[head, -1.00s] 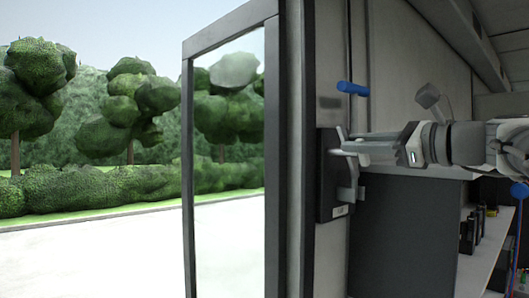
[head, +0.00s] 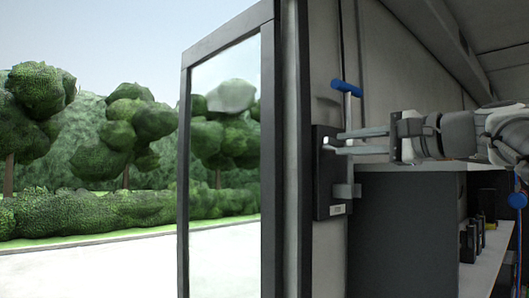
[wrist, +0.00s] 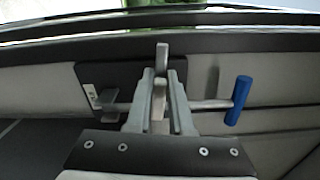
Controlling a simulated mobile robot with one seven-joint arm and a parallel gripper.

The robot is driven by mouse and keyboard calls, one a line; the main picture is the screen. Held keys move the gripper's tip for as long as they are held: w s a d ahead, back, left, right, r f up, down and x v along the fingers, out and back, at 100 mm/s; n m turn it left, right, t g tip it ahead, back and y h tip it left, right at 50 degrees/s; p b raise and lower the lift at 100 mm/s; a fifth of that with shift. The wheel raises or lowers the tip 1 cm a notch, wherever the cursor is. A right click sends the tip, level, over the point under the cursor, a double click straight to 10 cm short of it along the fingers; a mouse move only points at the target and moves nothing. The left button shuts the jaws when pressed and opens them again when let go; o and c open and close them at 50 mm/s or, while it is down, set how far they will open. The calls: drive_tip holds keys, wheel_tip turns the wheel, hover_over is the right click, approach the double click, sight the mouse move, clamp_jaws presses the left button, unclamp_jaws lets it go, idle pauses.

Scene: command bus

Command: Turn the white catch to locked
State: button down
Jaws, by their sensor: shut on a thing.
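A black lock plate (head: 323,190) is fixed to the wall beside the glass door, and it also shows in the wrist view (wrist: 125,75). The pale catch (wrist: 162,52) stands out from this plate, upright in the wrist view. My gripper (head: 337,143) reaches in from the right in the head view, level with the plate's upper part. In the wrist view its two fingers (wrist: 160,88) are closed around the catch, one on each side. The fingers hide part of the catch. Any locked or unlocked marking cannot be read.
A blue-ended lever (head: 346,88) sticks out just above the fingers; in the wrist view its blue grip (wrist: 237,100) is to their right. A grey bracket (head: 346,190) juts out below. A dark cabinet (head: 400,235) and shelf stand lower right.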

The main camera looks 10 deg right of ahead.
drive_tip(key=shift+f+n+b, duration=0.2)
drive_tip(key=shift+n+b, duration=0.15)
drive_tip(key=shift+n, duration=0.65)
drive_tip(key=c, duration=0.8)
unclamp_jaws()
drive_tip(key=v, duration=1.7)
drive_tip(key=shift+s+p, duration=0.25)
drive_tip(key=shift+p, duration=0.1)
drive_tip(key=shift+d, duration=0.1)
